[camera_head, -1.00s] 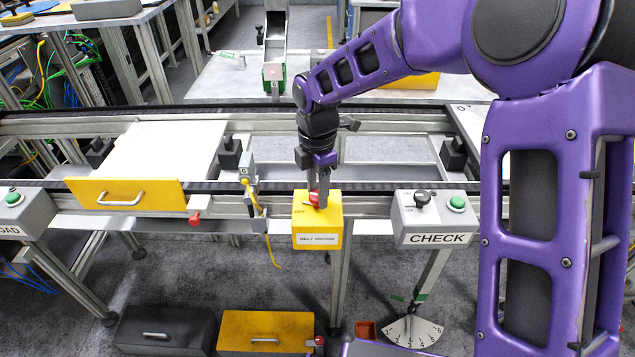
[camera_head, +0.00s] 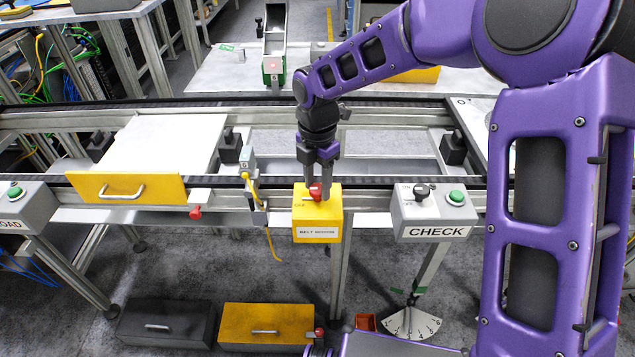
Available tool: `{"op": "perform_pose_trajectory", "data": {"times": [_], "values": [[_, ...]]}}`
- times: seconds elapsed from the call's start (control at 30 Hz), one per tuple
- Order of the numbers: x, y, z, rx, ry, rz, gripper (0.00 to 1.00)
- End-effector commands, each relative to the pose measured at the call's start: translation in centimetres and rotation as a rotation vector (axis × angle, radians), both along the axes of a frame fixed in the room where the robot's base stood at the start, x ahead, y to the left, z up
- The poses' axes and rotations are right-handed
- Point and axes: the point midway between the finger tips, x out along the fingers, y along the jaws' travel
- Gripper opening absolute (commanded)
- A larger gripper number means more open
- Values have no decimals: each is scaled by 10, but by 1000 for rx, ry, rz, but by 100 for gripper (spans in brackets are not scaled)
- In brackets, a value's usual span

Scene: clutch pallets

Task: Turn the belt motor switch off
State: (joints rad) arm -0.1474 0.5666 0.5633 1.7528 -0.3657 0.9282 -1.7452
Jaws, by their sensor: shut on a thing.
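The belt motor switch is a yellow box (camera_head: 317,220) with a white label on its front, mounted on the near side of the conveyor in the middle of the view. A red knob (camera_head: 315,191) sits on its top face, beside small markings. My gripper (camera_head: 317,192) points down from above, with its fingers around the red knob and shut on it. The fingers partly hide the knob, and its exact angle is hard to tell.
A grey CHECK box (camera_head: 433,215) with a black knob and a green button stands to the right. A black case (camera_head: 165,325) and a yellow case (camera_head: 266,326) lie on the floor below.

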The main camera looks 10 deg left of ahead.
Motion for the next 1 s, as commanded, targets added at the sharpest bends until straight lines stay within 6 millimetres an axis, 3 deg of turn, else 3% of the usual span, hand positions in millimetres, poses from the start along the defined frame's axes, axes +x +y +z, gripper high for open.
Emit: {"op": "perform_pose_trajectory", "data": {"times": [0.07,0.1,0.23,0.53,0.67,0.77,1.0], "values": [[0,0,0,0,0,2,0],[0,0,0,0,0,2,52],[0,0,0,0,0,1,76],[0,0,1,0,0,0,77],[1,0,10,1,-3,-2,77],[1,0,26,1,-5,-1,77],[1,0,85,1,-5,-1,77]]}}
